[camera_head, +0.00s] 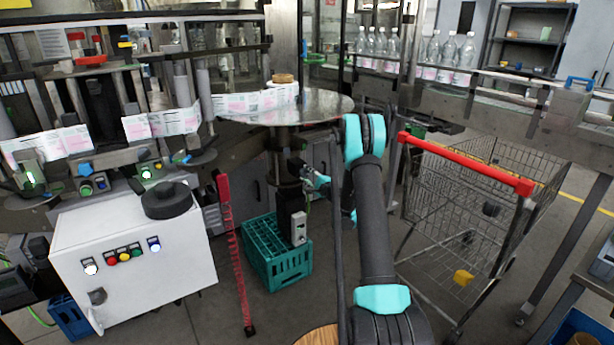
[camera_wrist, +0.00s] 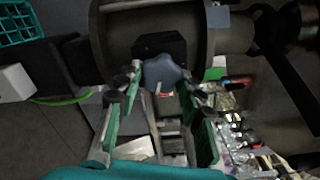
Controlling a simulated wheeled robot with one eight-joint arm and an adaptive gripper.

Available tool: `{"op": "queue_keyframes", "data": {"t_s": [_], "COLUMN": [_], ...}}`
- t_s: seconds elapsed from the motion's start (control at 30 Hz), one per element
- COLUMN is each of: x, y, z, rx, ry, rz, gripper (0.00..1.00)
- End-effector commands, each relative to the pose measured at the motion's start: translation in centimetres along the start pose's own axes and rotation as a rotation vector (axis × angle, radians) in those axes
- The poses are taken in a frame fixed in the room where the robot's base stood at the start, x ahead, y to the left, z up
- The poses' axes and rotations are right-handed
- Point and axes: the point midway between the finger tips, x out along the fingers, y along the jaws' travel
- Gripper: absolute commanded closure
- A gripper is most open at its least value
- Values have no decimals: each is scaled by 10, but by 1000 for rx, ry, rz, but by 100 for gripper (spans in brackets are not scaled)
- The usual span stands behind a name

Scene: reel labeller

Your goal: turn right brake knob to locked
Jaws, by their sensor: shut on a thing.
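The brake knob (camera_wrist: 161,71) is a blue-grey lobed knob in the wrist view. It sits against a black block (camera_wrist: 160,46) on a dark round housing. My gripper (camera_wrist: 163,84) has a finger on each side of the knob and is shut on it. A small pale mark shows just below the knob; I cannot read the lock position from it. In the head view my gripper (camera_head: 318,181) is beside the dark column under the round metal table. The knob itself is too small and covered to make out there.
A round metal table (camera_head: 318,106) with a label strip (camera_head: 255,103) stands above my gripper. A teal crate (camera_head: 275,255) is on the floor below. A shopping cart (camera_head: 470,215) with a red handle stands right of my arm. A white control box (camera_head: 135,260) is at the left.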

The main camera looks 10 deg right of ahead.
Motion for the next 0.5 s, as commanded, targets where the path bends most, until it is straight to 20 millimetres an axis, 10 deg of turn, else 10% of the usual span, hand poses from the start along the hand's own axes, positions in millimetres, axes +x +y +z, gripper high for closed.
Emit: {"op": "queue_keyframes", "data": {"t_s": [0.5], "x": [-1], "y": [2], "z": [0], "rx": [487], "ry": [2], "rz": [0], "gripper": [92]}}
